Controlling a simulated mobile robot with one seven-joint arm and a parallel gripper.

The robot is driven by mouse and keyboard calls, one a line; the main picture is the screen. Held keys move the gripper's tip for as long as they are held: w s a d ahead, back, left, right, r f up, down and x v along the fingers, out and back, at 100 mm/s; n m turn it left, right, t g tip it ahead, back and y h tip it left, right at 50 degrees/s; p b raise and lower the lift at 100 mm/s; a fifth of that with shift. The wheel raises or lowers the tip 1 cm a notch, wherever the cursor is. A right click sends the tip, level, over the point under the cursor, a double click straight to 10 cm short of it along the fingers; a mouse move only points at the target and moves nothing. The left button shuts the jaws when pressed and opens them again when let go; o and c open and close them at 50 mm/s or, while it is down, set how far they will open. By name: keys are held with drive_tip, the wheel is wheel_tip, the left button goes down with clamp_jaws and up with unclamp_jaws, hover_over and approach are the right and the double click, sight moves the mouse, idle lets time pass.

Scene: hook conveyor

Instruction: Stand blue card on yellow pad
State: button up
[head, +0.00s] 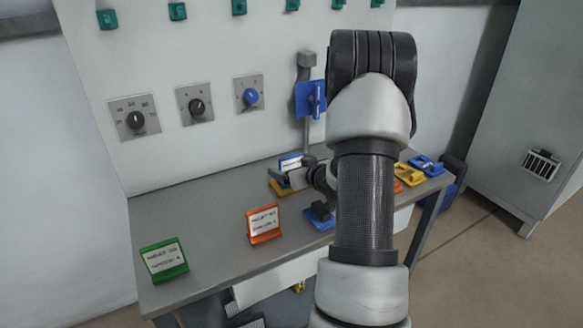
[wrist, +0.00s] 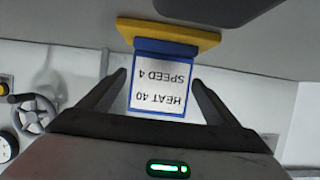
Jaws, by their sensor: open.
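The blue card (wrist: 158,88), with a blue frame and a white face reading HEAT 40 SPEED 4, is upside down in the wrist view. Its blue edge meets the yellow pad (wrist: 170,34). In the head view the blue card (head: 291,161) stands upright on the yellow pad (head: 284,188) at the back of the table, partly hidden by my gripper (head: 300,176). In the wrist view my gripper (wrist: 159,80) is open, with one finger on each side of the card and a small gap showing at each.
A green card (head: 165,259) and an orange card (head: 263,224) stand on the grey table (head: 205,233). A blue pad (head: 319,218) lies below my gripper. Yellow (head: 409,176) and blue (head: 427,164) pieces lie at the right end. A panel with dials (head: 196,106) rises behind.

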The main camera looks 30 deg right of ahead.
drive_tip(key=shift+r+p, duration=0.3)
drive_tip(key=shift+r, duration=0.05)
drive_tip(key=p+v, duration=0.1)
drive_tip(key=v, duration=1)
drive_tip(key=shift+s+p, duration=0.3)
drive_tip(key=shift+s, duration=0.2)
